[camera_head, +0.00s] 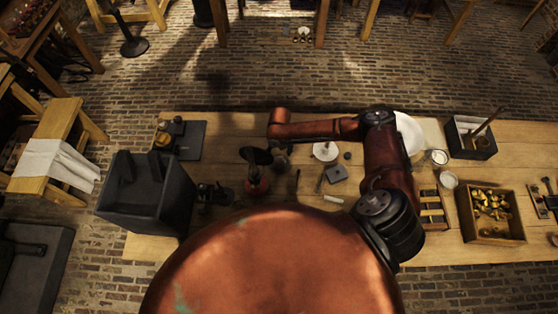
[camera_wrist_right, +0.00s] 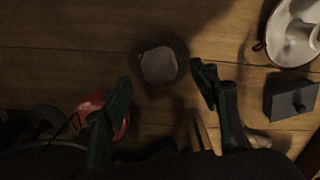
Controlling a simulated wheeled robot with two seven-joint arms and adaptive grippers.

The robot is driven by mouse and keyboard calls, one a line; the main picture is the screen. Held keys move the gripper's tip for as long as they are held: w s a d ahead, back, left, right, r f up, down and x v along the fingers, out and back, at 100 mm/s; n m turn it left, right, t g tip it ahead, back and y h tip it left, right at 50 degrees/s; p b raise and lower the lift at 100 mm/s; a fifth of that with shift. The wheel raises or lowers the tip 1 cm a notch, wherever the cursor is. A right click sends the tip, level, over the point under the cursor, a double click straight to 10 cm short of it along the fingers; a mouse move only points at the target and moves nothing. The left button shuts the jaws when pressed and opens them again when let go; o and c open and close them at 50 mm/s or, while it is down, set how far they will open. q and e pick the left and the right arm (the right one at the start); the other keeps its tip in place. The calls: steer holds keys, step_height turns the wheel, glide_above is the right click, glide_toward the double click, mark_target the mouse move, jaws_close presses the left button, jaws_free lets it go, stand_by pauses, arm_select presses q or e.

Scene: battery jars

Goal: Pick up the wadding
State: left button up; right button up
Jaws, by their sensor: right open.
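A pale greyish round pad, which looks like the wadding (camera_wrist_right: 159,65), lies within a dark round rim on the wooden table in the right wrist view. My right gripper (camera_wrist_right: 162,84) is open and empty above the table. Its two dark fingers are spread, with the pad just beyond their tips and roughly centred between them. I cannot tell the height of the fingers over it. In the head view the right gripper (camera_head: 268,157) hangs below its copper arm, and I cannot make out the wadding there. My left gripper is not in view.
A red object (camera_head: 257,187) stands close on the left. On the right are a grey box (camera_head: 336,173) with a knob and a white dish (camera_head: 325,151). A black box (camera_head: 146,196) stands at the table's left, a wooden crate (camera_head: 489,237) at its right.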

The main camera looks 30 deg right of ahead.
mark_target(279, 159)
step_height(279, 159, down, 4)
steer(key=shift+w+a+r+p, duration=0.15)
steer(key=shift+r+p, duration=0.1)
steer(key=shift+p, duration=0.3)
steer(key=shift+f, duration=0.8)
steer(key=c, duration=0.9)
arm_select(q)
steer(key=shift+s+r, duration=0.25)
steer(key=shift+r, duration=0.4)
arm_select(e)
steer(key=shift+c, duration=0.2)
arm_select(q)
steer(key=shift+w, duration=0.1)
